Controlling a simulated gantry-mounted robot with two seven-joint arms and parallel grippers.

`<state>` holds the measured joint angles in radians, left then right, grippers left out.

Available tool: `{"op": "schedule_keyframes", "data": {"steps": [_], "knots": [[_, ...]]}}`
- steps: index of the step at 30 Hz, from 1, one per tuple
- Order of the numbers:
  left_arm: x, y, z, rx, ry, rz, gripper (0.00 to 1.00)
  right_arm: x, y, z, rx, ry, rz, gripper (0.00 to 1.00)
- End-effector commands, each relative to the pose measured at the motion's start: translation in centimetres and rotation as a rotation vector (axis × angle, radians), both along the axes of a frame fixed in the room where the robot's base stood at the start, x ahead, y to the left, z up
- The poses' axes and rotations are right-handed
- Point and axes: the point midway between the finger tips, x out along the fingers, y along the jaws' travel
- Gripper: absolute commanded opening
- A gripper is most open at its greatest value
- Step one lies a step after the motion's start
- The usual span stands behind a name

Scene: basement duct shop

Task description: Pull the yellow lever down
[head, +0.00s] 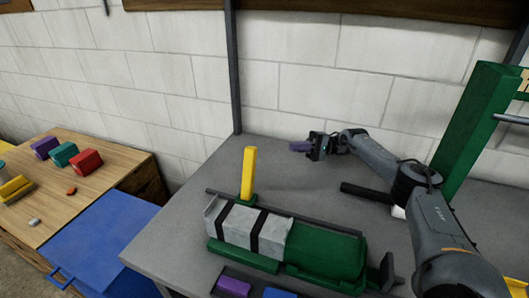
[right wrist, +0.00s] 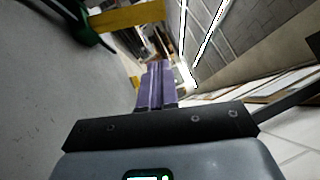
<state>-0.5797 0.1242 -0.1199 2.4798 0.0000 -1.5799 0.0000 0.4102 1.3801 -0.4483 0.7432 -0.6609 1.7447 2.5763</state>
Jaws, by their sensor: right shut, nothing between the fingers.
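The yellow lever (head: 248,172) stands nearly upright from a small green base on the grey bench, behind the grey and green machine (head: 250,232). My right gripper (head: 294,146), with purple fingers, is to the right of and beyond the lever, near the wall, apart from it. The gripper is shut and empty, its fingers pointing left. In the right wrist view the purple fingers (right wrist: 155,85) are together, and the yellow lever (right wrist: 128,17) crosses the upper left, not touching them. My left gripper is not in view.
A green post (head: 478,125) stands at the right, near my right arm. A dark bar (head: 366,192) lies below the arm. A wooden table (head: 105,172) with coloured blocks and a blue panel (head: 95,238) are at the left. The bench is clear between lever and gripper.

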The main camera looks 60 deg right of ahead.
Motion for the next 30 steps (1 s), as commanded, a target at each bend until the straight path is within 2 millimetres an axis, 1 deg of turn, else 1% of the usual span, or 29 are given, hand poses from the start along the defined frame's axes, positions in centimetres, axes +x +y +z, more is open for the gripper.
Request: {"op": "schedule_keyframes", "data": {"steps": [8, 14, 20, 28, 30], "knots": [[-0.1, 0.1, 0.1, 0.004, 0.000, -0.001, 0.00, 0.1, 0.1, 0.0, 0.001, -0.001, 0.000, 0.00], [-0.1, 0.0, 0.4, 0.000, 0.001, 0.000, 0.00, 0.9, 1.1, 0.4, 0.002, -0.002, 0.001, 0.00], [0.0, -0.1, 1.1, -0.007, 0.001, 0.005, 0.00, 2.7, 3.7, 1.1, 0.004, -0.001, 0.004, 0.00], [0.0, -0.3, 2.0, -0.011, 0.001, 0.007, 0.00, 6.0, 8.3, 2.4, 0.003, -0.003, 0.004, 0.00], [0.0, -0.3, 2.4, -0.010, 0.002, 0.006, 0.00, 5.8, 8.8, 2.5, 0.003, 0.001, 0.002, 0.00]]}}
